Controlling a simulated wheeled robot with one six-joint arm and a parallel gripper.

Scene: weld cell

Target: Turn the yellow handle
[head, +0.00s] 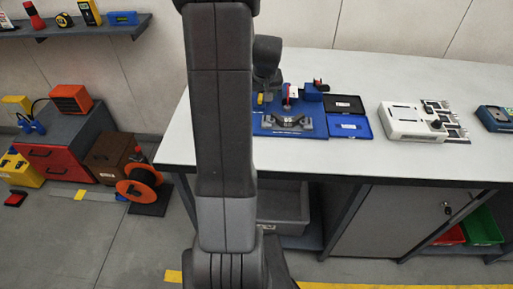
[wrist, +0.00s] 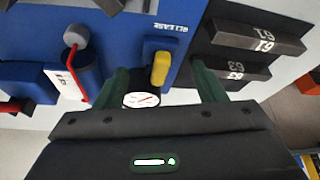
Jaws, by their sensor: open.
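The yellow handle (wrist: 160,68) is a short lever on a blue fixture plate (wrist: 125,35), beside white lettering that reads RELEASE. In the head view a small bit of yellow (head: 260,99) shows on the fixture at the edge of my arm. My gripper (wrist: 160,74) is open, with one green finger on each side of the handle in the wrist view. I see no finger touching the handle; the height gap is hard to judge. In the head view my arm hides most of the gripper.
A round white gauge (wrist: 141,100) sits just below the handle. A grey knob with a red lever (wrist: 72,55) stands to its left, dark numbered blocks (wrist: 255,38) to its right. On the bench (head: 350,80) are an open blue case (head: 349,127) and a white device (head: 410,121).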

